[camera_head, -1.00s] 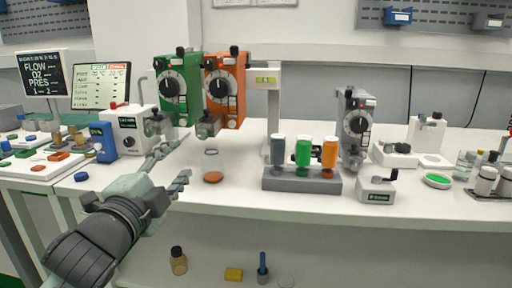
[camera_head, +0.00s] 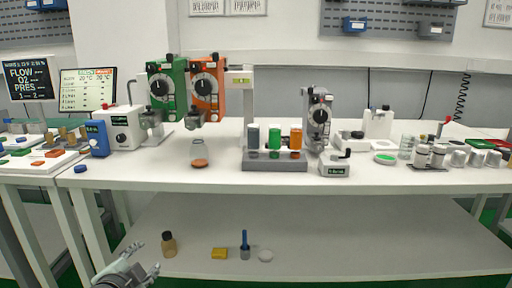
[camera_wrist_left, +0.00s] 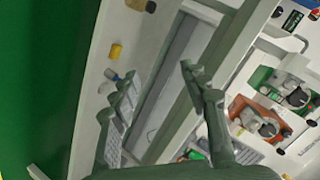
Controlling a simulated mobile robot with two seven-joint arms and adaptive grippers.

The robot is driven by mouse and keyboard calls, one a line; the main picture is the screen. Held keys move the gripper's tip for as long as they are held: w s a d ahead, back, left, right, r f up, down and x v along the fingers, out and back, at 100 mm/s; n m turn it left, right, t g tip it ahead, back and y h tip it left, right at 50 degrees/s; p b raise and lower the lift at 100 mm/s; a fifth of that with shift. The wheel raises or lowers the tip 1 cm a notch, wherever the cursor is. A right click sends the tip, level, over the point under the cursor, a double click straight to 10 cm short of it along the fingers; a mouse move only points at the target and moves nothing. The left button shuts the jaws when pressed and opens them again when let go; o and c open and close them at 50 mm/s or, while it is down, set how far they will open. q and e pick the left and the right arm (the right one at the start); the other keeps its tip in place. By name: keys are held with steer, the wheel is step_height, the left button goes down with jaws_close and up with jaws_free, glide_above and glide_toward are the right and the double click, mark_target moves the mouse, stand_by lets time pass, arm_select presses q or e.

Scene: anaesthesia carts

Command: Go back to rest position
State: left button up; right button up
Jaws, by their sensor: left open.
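My left gripper (camera_head: 132,272) shows at the bottom left of the head view, low in front of the table and below the height of its top. It is open and nothing is between its fingers. In the left wrist view its fingers (camera_wrist_left: 158,88) are spread apart, with the table edge and lower shelf beyond them. My right gripper is in neither view.
The white table (camera_head: 350,180) holds a green vaporizer (camera_head: 166,88), an orange vaporizer (camera_head: 208,88), a grey rack (camera_head: 275,165) with three bottles and a small flask (camera_head: 199,154). The lower shelf (camera_head: 330,255) bears a brown bottle (camera_head: 168,244) and a yellow block (camera_head: 219,253).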

arm_select(q)
steer(key=s+a+f+n+g, duration=0.2)
steer(key=s+f+n+g, duration=0.15)
steer(key=f, duration=1.05)
steer(key=s+f+n+g, duration=0.5)
steer(key=s+f+g, duration=0.2)
steer(key=s+f, duration=2)
steer(key=shift+d+f, duration=0.15)
steer(key=shift+f, duration=0.5)
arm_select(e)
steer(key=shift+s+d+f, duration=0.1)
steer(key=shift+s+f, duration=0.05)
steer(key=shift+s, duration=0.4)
